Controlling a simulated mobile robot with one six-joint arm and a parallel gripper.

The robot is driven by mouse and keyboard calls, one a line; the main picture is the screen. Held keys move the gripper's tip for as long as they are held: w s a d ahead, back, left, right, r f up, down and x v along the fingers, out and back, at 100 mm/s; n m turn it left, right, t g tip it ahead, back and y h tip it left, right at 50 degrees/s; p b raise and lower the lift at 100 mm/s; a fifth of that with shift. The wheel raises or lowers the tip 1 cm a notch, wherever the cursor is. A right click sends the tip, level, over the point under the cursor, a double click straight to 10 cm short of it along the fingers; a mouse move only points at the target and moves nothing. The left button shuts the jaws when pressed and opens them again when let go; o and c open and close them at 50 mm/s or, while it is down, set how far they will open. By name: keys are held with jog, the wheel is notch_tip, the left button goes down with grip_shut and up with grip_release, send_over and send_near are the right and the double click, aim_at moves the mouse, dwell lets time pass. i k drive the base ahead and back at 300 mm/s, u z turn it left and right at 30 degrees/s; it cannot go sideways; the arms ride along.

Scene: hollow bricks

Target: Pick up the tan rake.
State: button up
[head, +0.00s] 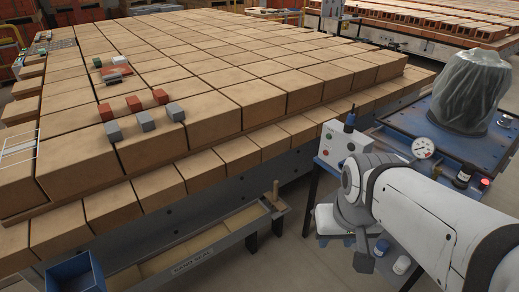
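A tan upright handle (276,190) stands at the right end of the long trough labelled "SAND SEAL". It looks like the rake's, with a tan block-like part at its foot; the lower end is partly hidden by the trough. My white arm reaches in from the lower right. My gripper (364,258) seems to point down at the arm's end, right of the handle and apart from it. Its fingers are small and dark, and their opening does not show clearly. I see nothing held in it.
Large stacked tan bricks (200,80) fill the left and middle, with small red and grey blocks on top. The trough (160,262) runs along their base. A blue bin (75,278) is at lower left. A control box (340,143) and covered machine (470,90) stand at right.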

aim_at(271, 199)
jog(key=u, duration=0.25)
jog(key=i, duration=1.65)
jog(key=z, duration=0.55)
jog(key=k, duration=0.8)
jog(key=z, duration=0.1)
jog(key=i, duration=0.9)
jog(key=u, duration=0.1)
